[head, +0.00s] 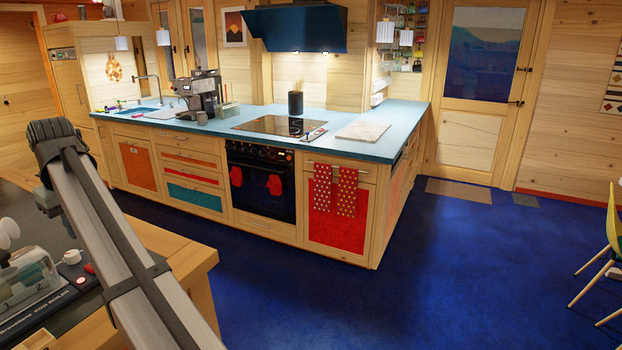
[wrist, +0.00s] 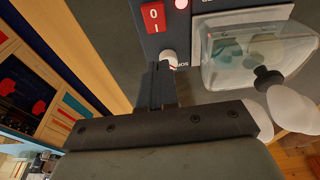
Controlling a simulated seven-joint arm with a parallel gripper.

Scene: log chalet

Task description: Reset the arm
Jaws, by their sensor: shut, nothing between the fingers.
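My gripper (wrist: 160,80) shows in the wrist view with its fingers together and nothing between them. The fingertips are close to a small light-coloured knob (wrist: 168,58) on an appliance panel; I cannot tell whether they touch it. A red rocker switch (wrist: 152,16) is just above the knob. In the head view my arm (head: 115,235) reaches from the bottom edge up to the left. My gripper's fingers cannot be made out there.
An egg boiler (head: 35,285) with a clear lid (wrist: 240,50) stands on the dark-topped counter (head: 150,225) at left, close to my arm. A blue-topped kitchen counter (head: 395,125) with a cooktop (head: 280,126) is beyond. The blue floor (head: 450,280) is open at right; a yellow chair (head: 613,230) stands at the edge.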

